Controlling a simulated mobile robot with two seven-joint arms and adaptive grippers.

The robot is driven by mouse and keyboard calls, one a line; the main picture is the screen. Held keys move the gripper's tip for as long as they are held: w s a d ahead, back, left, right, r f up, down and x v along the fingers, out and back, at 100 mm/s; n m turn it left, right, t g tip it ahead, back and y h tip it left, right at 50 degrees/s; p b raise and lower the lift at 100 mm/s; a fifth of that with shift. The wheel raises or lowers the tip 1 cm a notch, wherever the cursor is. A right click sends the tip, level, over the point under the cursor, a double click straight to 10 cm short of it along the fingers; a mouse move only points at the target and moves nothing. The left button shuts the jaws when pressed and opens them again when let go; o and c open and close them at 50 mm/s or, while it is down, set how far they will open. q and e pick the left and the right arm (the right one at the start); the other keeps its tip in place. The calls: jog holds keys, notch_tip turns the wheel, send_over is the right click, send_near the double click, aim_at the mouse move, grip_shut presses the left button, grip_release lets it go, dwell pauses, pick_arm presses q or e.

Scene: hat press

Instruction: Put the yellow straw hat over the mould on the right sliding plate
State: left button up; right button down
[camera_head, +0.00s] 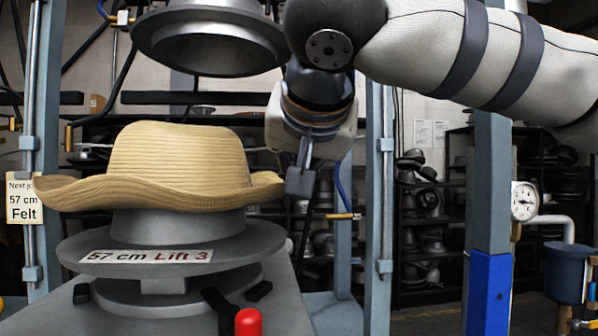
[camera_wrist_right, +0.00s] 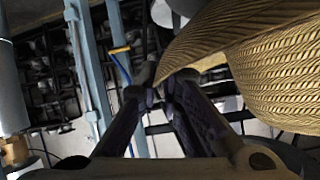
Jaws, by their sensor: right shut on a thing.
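The yellow straw hat (camera_head: 178,160) is upright, crown up, above the grey mould (camera_head: 178,226) on the sliding plate labelled "57 cm Lift 3" (camera_head: 240,240). Its brim hides the top of the mould, so I cannot tell if it rests fully on it. My right gripper (camera_head: 300,182) is at the right edge of the brim, shut on it. In the right wrist view my right gripper's fingertips (camera_wrist_right: 166,86) meet at the edge of the brim of the hat (camera_wrist_right: 215,38). My left gripper is not in view.
A grey press head (camera_head: 210,42) hangs above the hat. A red-knobbed lever (camera_head: 248,322) stands at the front. Blue-grey posts (camera_head: 376,200) stand right of the plate, and a sign (camera_head: 24,198) reading "57 cm Felt" is at the left. Shelves with several moulds (camera_head: 425,215) stand behind.

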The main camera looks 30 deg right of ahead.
jog(key=shift+f, duration=0.25)
dwell(0.4)
jog(key=c, duration=1.7)
grip_release()
jog(key=v, duration=1.2)
jog(key=shift+s, duration=0.1)
